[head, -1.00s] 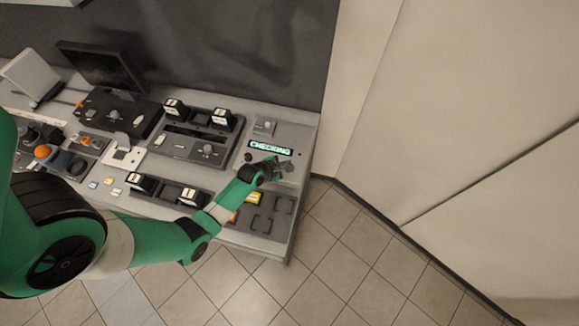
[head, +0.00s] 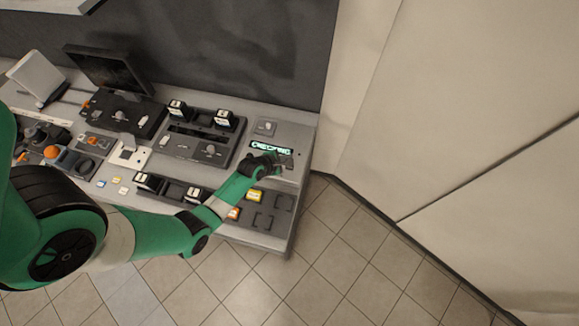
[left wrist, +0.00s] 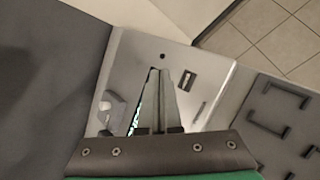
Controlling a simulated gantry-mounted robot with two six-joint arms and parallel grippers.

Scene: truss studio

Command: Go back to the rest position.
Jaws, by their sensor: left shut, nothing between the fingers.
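My left arm comes in from the left over the console (head: 305,150). My left gripper (head: 280,167) is above the console's right end, just below the lit display reading CHECKING (head: 270,148), and partly covers it. In the left wrist view the gripper (left wrist: 158,75) has its two fingers together with nothing between them. They point at the light panel (left wrist: 180,55), which has a small dark hole and a slot. The fingers hide part of the lit display. I cannot tell the exact gap between fingertips and panel. My right gripper is not in view.
A knob plate (head: 265,128) sits behind the display. Black-and-white blocks (head: 224,119) and a black monitor (head: 108,68) stand to the left. Tiled floor (head: 345,240) lies open right of the console.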

